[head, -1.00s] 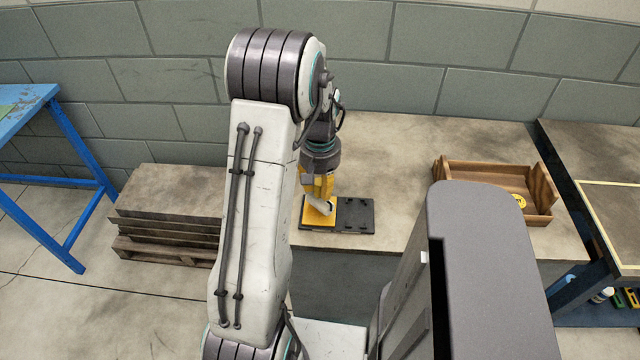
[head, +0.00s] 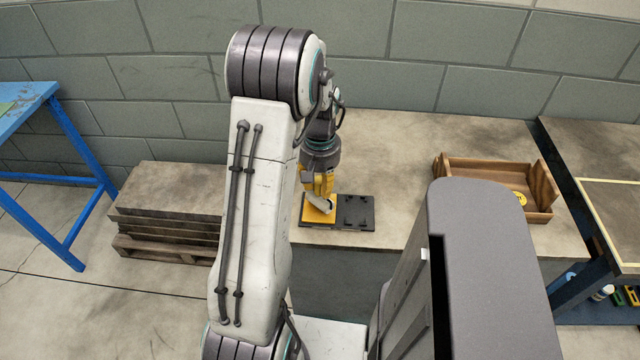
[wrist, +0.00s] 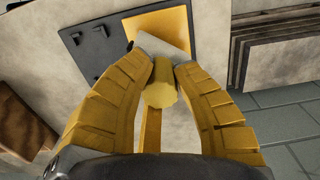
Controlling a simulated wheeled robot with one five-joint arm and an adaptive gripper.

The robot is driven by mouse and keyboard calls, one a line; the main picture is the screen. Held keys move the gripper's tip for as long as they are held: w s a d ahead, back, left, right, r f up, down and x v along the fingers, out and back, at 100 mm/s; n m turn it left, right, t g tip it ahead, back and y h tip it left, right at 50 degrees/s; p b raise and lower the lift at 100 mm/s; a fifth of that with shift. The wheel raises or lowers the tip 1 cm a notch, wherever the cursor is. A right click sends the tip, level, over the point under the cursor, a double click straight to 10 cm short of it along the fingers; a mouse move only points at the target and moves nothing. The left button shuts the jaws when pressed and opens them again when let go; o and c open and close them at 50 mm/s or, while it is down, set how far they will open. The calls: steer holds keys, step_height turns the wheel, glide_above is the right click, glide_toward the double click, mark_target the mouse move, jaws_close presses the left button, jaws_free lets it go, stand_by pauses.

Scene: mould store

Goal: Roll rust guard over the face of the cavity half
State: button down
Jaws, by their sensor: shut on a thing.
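My gripper (wrist: 163,75) has yellow segmented fingers and is shut on the yellow handle (wrist: 161,95) of a roller. The roller's pale grey-white head (wrist: 158,46) lies over the near edge of a yellow-orange face in the wrist view. That face, which I take for the cavity half (wrist: 172,25), is beside a dark plate with small fittings (wrist: 90,40). In the head view my gripper (head: 318,195) is above the yellow face (head: 312,214), with the dark plate (head: 355,212) to its right. Whether the roller head touches the face is hard to tell.
The yellow and dark pieces sit near the front edge of a worn bench (head: 440,140). A wooden tray (head: 480,198) with a yellow round item stands to the right. A stack of slabs on a pallet (head: 170,205) is at left, beside a blue table (head: 60,120).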

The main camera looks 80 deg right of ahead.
steer(key=shift+f+b, duration=0.35)
steer(key=shift+f, duration=0.05)
stand_by(1.4)
steer(key=shift+r, duration=0.1)
steer(key=shift+r+p, duration=2.6)
steer(key=shift+r, duration=0.85)
